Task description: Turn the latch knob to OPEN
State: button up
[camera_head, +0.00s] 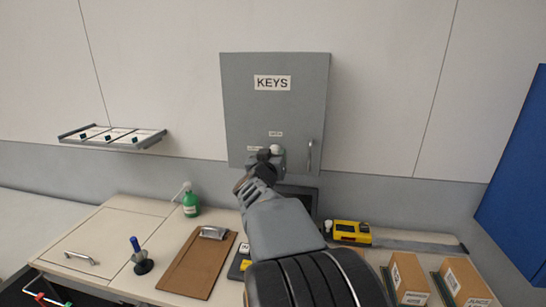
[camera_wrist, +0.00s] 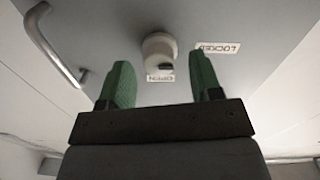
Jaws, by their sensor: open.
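The key cabinet (camera_head: 240,110) is a grey wall box marked KEYS. Its white round latch knob (camera_head: 276,149) is low on the door; it also shows in the wrist view (camera_wrist: 158,48), with a dark mark on its lower side. I cannot tell exactly where the mark points. The OPEN label (camera_head: 276,134) is above the knob and the LOCKED label (camera_head: 254,148) is to its left; the wrist view shows both upside down. My gripper (camera_wrist: 161,76) is open and empty, its green fingers short of the knob, which appears between and beyond their tips.
A bar handle (camera_head: 310,155) is right of the knob on the door. A wall tray (camera_head: 112,146) hangs at left. The counter below holds a green bottle (camera_head: 191,204), a clipboard (camera_head: 190,278), a yellow device (camera_head: 350,229) and boxes (camera_head: 408,274). A blue panel (camera_head: 524,180) is at right.

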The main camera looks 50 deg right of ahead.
jog(key=shift+w+d, duration=0.15)
jog(key=shift+d, duration=0.1)
jog(key=c, duration=0.9)
